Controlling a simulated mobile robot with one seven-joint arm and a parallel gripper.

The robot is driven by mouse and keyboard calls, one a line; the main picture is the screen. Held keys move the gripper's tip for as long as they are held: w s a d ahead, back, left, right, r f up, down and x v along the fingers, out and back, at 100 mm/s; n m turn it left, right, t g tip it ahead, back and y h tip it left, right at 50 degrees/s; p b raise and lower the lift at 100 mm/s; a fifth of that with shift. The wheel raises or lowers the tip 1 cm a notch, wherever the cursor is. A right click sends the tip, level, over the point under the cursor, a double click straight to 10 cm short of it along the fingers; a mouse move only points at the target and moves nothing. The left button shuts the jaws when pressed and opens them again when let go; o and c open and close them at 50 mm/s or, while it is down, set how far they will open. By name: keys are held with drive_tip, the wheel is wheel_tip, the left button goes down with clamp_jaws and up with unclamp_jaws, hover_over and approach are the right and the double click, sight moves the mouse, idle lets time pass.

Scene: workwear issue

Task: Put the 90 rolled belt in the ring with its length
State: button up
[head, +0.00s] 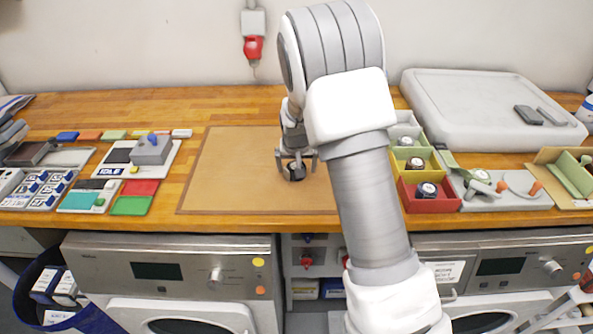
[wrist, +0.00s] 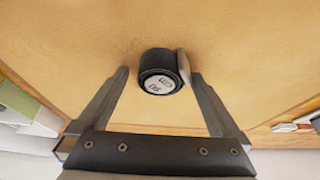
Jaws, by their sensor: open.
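A dark rolled belt (head: 297,174) sits on the tan mat (head: 230,165). In the wrist view the belt (wrist: 158,72) shows a pale round label, upside down, reading 90 cm, with a grey buckle-like piece (wrist: 184,68) at its right side. My gripper (head: 297,163) is over the belt, fingers pointing down. In the wrist view the open fingers (wrist: 160,76) stand on either side of it, with gaps visible. I cannot make out a ring marked with a length; my arm hides part of the mat's right side.
Boards and coloured pieces (head: 135,204) fill the left. The mat's left part is clear.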

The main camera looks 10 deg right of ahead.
drive_tip(key=c, duration=1.4)
drive_tip(key=shift+r, duration=0.1)
drive_tip(key=shift+r, duration=0.1)
wheel_tip(320, 180, up, 4)
drive_tip(key=shift+d+r, duration=0.15)
drive_tip(key=shift+r, duration=0.05)
drive_tip(key=s+d+r, duration=0.2)
drive_tip(key=d, duration=0.1)
drive_tip(key=s+d+r, duration=0.2)
drive_tip(key=d, duration=0.1)
drive_tip(key=s+d+r, duration=0.2)
drive_tip(key=d, duration=0.1)
drive_tip(key=shift+s+d+r+b, duration=0.15)
drive_tip(key=shift+s+d+b, duration=0.1)
drive_tip(key=shift+s+b, duration=0.1)
